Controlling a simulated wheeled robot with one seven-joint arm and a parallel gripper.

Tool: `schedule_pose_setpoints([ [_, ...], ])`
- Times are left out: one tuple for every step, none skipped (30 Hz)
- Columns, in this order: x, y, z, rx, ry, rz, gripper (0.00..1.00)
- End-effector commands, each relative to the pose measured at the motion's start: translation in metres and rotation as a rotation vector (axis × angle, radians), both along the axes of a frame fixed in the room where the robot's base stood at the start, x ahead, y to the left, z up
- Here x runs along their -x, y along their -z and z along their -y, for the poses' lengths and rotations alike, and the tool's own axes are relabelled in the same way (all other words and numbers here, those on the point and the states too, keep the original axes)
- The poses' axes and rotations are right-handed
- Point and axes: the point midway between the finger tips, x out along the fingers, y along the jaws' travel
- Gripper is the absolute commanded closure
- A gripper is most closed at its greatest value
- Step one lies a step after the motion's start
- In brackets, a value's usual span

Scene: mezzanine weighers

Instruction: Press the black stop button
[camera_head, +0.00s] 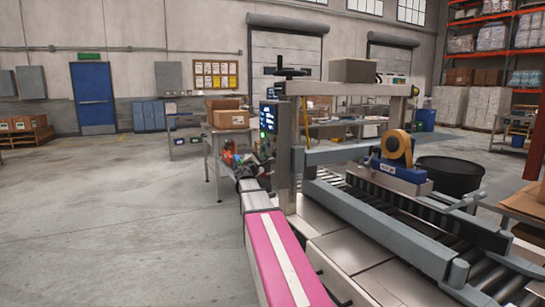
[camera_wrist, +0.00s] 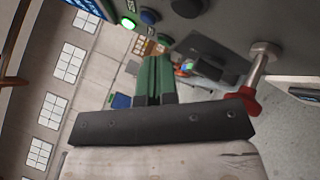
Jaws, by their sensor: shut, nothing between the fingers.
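My gripper (camera_wrist: 153,68) has green fingers, closed together and empty, in the wrist view. The panel face with the buttons runs along the top of that view, beyond the fingertips. A dark, black-looking button (camera_wrist: 187,6) is partly cut off by the top edge. Beside it are a blue button (camera_wrist: 150,16) and a lit green button (camera_wrist: 128,23). The fingertips appear apart from all of these. In the head view my gripper (camera_head: 252,168) is small, beside the machine's control panel (camera_head: 268,118); the black button cannot be made out there.
A red-ended lever (camera_wrist: 245,98) sticks out right of the fingers in the wrist view. In the head view a roller conveyor (camera_head: 420,215) with an orange tape roll (camera_head: 397,146) stands right. A table with a cardboard box (camera_head: 231,119) stands behind. The left floor is clear.

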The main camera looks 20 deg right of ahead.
Motion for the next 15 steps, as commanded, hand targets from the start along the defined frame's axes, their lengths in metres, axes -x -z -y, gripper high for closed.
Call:
schedule_pose_setpoints([
  [-0.001, 0.000, 0.006, 0.001, 0.000, -0.001, 1.00],
  [-0.001, 0.000, 0.009, 0.001, 0.000, -0.001, 1.00],
  [-0.001, 0.000, 0.012, 0.001, 0.000, -0.001, 1.00],
  [-0.001, 0.000, 0.014, 0.001, 0.000, -0.001, 1.00],
  [-0.001, 0.000, 0.016, 0.001, 0.000, -0.001, 1.00],
  [-0.001, 0.000, 0.018, 0.000, 0.000, 0.000, 1.00],
  [-0.001, 0.000, 0.020, 0.000, 0.000, 0.000, 1.00],
  [-0.001, 0.000, 0.021, 0.000, 0.000, 0.000, 1.00],
  [-0.001, 0.000, 0.022, 0.000, 0.000, 0.000, 1.00],
  [-0.001, 0.000, 0.023, 0.000, 0.000, 0.000, 1.00],
  [-0.001, 0.000, 0.023, 0.000, 0.000, 0.000, 1.00],
  [-0.001, 0.000, 0.024, -0.001, 0.000, 0.001, 1.00],
  [-0.001, 0.000, 0.024, -0.001, 0.000, 0.001, 1.00],
  [-0.001, 0.000, 0.024, -0.001, -0.001, 0.000, 1.00],
  [-0.001, 0.000, 0.024, -0.001, -0.001, 0.000, 1.00],
])
